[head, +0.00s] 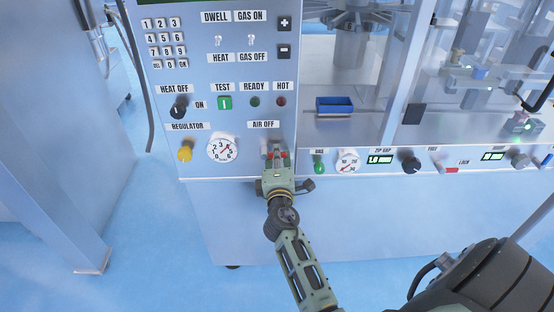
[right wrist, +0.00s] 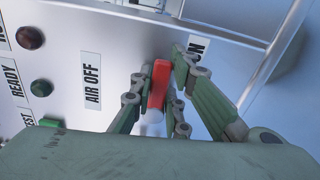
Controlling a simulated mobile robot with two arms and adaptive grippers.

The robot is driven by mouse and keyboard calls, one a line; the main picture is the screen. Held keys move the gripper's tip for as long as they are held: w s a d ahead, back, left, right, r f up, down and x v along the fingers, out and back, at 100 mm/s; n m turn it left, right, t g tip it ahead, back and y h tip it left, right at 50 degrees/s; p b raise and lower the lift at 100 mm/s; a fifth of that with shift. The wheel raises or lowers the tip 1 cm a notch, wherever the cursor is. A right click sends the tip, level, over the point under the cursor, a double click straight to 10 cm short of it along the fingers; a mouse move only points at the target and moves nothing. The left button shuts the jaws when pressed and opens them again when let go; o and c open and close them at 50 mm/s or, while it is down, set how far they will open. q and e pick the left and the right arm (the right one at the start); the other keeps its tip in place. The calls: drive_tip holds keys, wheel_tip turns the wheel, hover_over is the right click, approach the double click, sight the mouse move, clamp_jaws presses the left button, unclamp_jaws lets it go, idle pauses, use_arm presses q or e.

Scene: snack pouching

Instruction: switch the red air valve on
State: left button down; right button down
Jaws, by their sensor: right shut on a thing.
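The red air valve handle (right wrist: 158,84) stands beside the "AIR OFF" label (right wrist: 92,80) on the panel. In the right wrist view an "ON" label, partly hidden by a finger, lies on its other side. In the head view the handle's red (head: 277,156) shows at the tip of my right gripper (head: 278,162), below the "AIR OFF" label. My right gripper (right wrist: 156,95) has its fingers on both sides of the handle and is shut on it. My left gripper is not in view.
A yellow regulator knob (head: 185,152) and a gauge (head: 222,149) are left of the valve. A green gas knob (head: 319,166) and another gauge (head: 347,161) are close on the right. A blue bin (head: 335,111) stands on the shelf above.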

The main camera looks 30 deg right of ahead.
drive_tip(key=shift+r+m+b, duration=0.15)
drive_tip(key=shift+m+b, duration=0.15)
drive_tip(key=shift+m, duration=0.4)
drive_tip(key=shift+w, duration=0.1)
drive_tip(key=c, duration=1.7)
unclamp_jaws()
